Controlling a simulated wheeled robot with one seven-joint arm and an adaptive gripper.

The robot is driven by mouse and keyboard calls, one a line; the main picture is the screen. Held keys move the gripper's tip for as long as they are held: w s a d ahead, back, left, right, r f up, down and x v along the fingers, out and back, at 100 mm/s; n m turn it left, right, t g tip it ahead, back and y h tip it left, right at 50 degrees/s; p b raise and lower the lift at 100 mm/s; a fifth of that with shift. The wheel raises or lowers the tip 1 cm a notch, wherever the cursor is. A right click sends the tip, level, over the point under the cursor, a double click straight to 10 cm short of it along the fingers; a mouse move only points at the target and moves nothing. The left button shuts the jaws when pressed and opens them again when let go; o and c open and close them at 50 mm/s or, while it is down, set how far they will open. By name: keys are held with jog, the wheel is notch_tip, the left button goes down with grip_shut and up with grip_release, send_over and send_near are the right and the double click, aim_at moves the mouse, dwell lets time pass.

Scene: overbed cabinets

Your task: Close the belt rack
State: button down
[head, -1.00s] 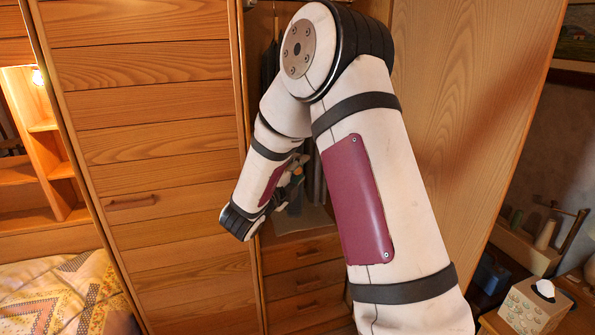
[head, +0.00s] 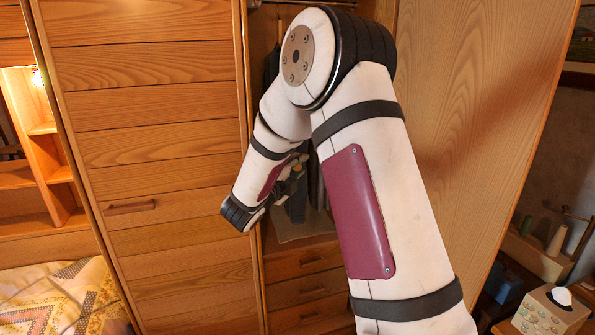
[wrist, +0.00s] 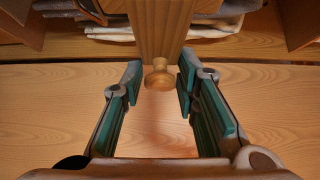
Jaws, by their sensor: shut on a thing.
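In the wrist view, a round wooden knob (wrist: 160,75) sits at the end of a vertical wooden piece (wrist: 163,28), which appears to be the belt rack's front. My gripper (wrist: 161,72) has its green-padded fingertips on either side of this knob and is shut on it, though slim gaps seem to show beside it. In the head view, my gripper (head: 292,178) is small and partly hidden behind my arm, inside the open wardrobe. The rest of the belt rack is hidden there by my arm.
A large wooden door (head: 470,130) stands open at the right. A slatted wooden door (head: 150,140) is on the left. Drawers (head: 303,287) lie below the wardrobe opening. Folded cloths (wrist: 215,22) lie on a shelf beyond the knob. A tissue box (head: 550,310) is at lower right.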

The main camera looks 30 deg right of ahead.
jog(key=c, duration=1.4)
grip_release()
jog(key=shift+a, duration=0.1)
jog(key=v, duration=1.2)
